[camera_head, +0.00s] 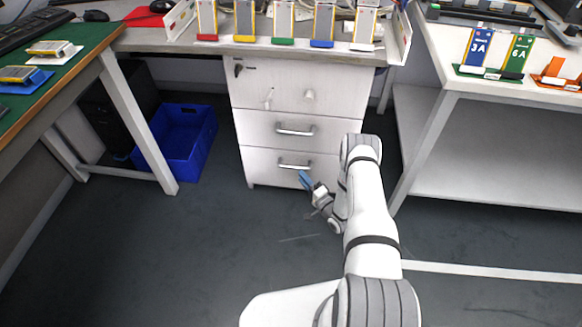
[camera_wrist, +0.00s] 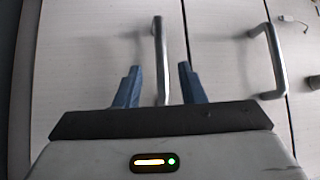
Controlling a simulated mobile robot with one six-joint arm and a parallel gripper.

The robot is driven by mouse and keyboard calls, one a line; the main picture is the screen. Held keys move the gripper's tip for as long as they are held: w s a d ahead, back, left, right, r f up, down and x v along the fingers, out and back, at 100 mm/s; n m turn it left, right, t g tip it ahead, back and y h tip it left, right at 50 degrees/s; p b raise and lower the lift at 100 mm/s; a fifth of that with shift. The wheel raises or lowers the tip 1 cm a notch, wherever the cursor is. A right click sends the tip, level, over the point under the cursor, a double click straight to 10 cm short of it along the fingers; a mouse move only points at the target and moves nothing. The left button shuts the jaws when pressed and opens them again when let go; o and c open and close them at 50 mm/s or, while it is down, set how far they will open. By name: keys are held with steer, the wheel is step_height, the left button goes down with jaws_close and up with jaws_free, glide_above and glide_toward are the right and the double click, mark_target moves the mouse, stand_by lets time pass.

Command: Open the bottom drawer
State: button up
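A white drawer cabinet (camera_head: 236,130) stands under the back table. Its bottom drawer (camera_head: 262,172) looks shut, with a grey bar handle (camera_head: 294,166). My gripper (camera_head: 305,179) is low in front of this drawer, just right of and below the handle. In the wrist view my gripper (camera_wrist: 158,72) is open, with its two blue fingers on either side of the bottom handle (camera_wrist: 157,38). The fingers show gaps to the bar on both sides. How deep the bar sits between them is hard to tell.
The middle drawer handle (camera_head: 295,130) is above; it also shows in the wrist view (camera_wrist: 268,60). A blue crate (camera_head: 187,140) is left of the cabinet. A white shelf table (camera_head: 480,150) stands right. The floor in front is clear.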

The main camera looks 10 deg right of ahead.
mark_target(293, 168)
steer(key=b+x, duration=0.1)
steer(key=x, duration=0.5)
steer(key=shift+w+a+r+b, duration=0.1)
steer(key=shift+w+a+b, duration=0.1)
steer(key=shift+w+b, duration=0.15)
steer(key=shift+c, duration=0.6)
jaws_close()
